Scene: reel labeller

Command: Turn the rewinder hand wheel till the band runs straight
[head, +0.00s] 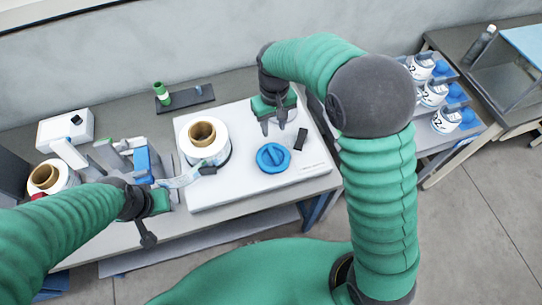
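The blue round hand wheel (273,157) lies on the white rewinder plate (240,189). A white reel with a brown core (202,133) stands to its left. A short stretch of printed band (180,179) shows at the reel's lower left and looks slanted; part of it is hidden. My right gripper (274,129) points down just behind the wheel, its two dark fingers apart with nothing between them. It does not appear to touch the wheel. My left gripper (150,222) is at the table's front edge, left of the plate; its finger opening is unclear.
A labeller with a blue part (142,160) and a second reel (50,178) stand at left. A black block (300,139) sits right of the wheel. A dark tray with a green-capped bottle (161,94) is behind. A rack of labelled reels (433,94) stands at right.

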